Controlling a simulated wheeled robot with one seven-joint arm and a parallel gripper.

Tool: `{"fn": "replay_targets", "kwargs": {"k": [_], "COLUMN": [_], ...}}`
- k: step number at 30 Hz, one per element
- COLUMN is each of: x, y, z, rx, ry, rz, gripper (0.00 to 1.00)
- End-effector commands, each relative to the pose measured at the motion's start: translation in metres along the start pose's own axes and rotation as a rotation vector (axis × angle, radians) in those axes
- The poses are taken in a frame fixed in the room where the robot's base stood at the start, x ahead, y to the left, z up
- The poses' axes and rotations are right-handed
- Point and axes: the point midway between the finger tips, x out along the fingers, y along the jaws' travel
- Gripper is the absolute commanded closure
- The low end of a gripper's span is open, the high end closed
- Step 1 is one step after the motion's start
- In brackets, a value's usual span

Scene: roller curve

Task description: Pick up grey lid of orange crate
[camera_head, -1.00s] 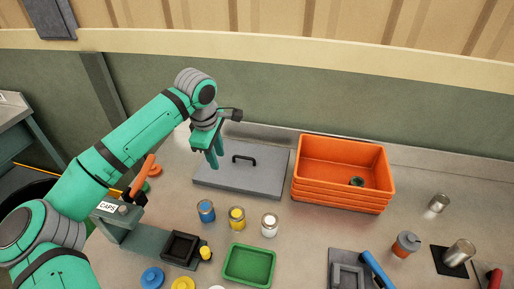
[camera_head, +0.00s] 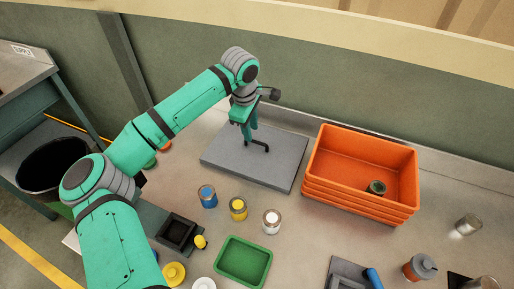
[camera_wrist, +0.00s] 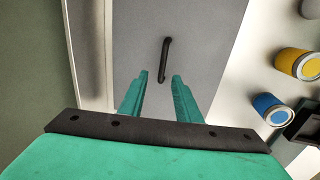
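The grey lid (camera_head: 228,163) lies flat on the worktop, left of the orange crate (camera_head: 335,193). The crate is open at the top. The lid has a black handle (camera_head: 262,147) on it; in the wrist view the handle (camera_wrist: 164,60) stands ahead of the fingertips, in line with the gap between them. My gripper (camera_head: 250,139) points down above the lid, by the left end of the handle. In the wrist view my gripper (camera_wrist: 160,75) is open, with two teal fingers apart and nothing between them.
A small dark-topped can (camera_head: 377,188) sits inside the crate. Blue (camera_head: 208,197), yellow (camera_head: 238,209) and white (camera_head: 271,222) cans stand in front of the lid. A green tray (camera_head: 243,262) lies nearer the front. The wall is close behind the lid.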

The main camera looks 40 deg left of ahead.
Motion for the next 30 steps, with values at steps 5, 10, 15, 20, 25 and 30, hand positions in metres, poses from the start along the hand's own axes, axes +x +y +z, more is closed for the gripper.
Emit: {"fn": "replay_targets", "kwargs": {"k": [5,10,15,20,25,30], "x": [0.021,0.043,0.051,0.051,0.051,0.051], "y": [-0.001,-0.002,-0.001,-0.001,-0.002,-0.002], "z": [0.007,0.011,0.011,0.011,0.009,0.008], "rx": [0.003,0.003,0.006,0.005,0.002,0.001], "ry": [-0.003,-0.002,-0.001,-0.001,0.000,0.000], "rz": [-0.001,0.000,0.000,0.000,0.000,0.000], "gripper": [0.70,0.70,0.70,0.70,1.00,1.00]}}
